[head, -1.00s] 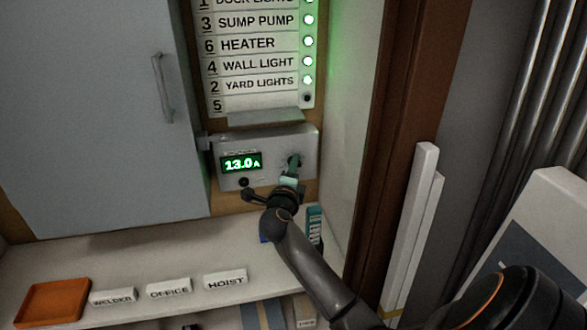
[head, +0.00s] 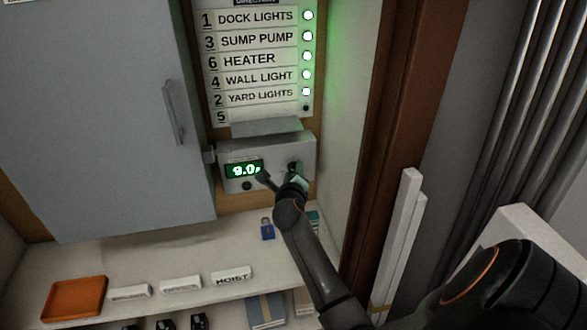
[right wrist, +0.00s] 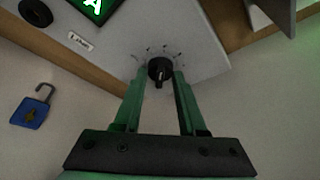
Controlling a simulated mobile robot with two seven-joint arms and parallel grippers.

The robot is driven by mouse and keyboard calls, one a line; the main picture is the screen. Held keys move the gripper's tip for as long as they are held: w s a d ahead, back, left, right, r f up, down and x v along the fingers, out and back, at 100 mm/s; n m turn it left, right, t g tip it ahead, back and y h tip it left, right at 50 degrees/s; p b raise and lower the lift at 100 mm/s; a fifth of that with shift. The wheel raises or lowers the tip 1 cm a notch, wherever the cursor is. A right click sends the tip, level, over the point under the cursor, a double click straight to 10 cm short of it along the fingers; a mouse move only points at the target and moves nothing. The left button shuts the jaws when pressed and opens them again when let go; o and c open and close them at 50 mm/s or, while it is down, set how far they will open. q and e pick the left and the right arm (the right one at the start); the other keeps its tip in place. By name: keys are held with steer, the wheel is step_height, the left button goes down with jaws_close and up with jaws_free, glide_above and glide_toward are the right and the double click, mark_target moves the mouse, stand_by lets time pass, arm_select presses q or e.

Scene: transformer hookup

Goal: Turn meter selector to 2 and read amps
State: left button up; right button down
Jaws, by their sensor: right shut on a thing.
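The grey meter box (head: 305,150) is on the wall below the directory. Its green display (head: 244,170) reads 9.0, its right end partly covered by my gripper; an "A" on the display (right wrist: 95,8) shows in the right wrist view. The black selector knob (right wrist: 160,69) sits on the meter face with small marks around it, too small to read. My right gripper (head: 291,174) is at the knob; in the right wrist view its green fingers (right wrist: 160,78) are shut on the knob, one on each side. My left gripper is out of view.
The directory (head: 250,57) has lit lamps beside several rows; row 5 is blank and dark. A grey door (head: 95,110) is at left. The shelf below holds an orange tray (head: 75,298), label blocks (head: 181,284) and a blue padlock (head: 267,229). A side wall stands close at right.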

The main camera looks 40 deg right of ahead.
steer(key=shift+m, duration=0.4)
steer(key=c, duration=0.5)
jaws_free()
